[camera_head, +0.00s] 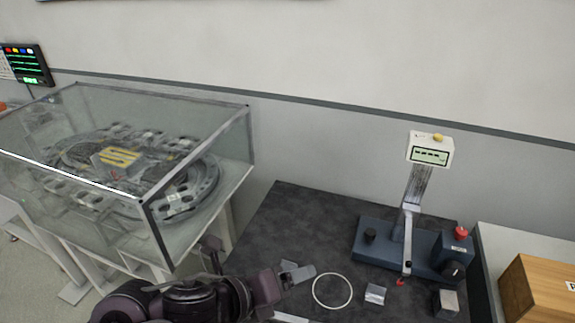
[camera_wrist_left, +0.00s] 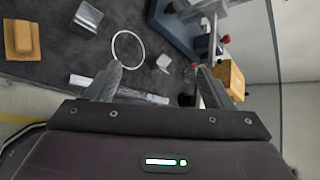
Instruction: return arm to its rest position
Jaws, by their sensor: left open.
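My left arm comes in from the bottom left in the head view. Its left gripper (camera_head: 298,296) is low over the near edge of the dark table mat (camera_head: 300,220). The wrist view shows the left gripper (camera_wrist_left: 157,86) with its fingers spread wide and nothing held between them. A thin white ring (camera_head: 314,287) lies on the mat just right of the gripper. My right gripper is in neither view.
A glass-walled case (camera_head: 200,124) with a round track stands left of the arm. A gauge stand (camera_head: 372,243) with a display (camera_head: 430,153) is at the table's right. A small metal block (camera_head: 375,294) lies near the ring. A wooden box (camera_head: 541,290) is far right.

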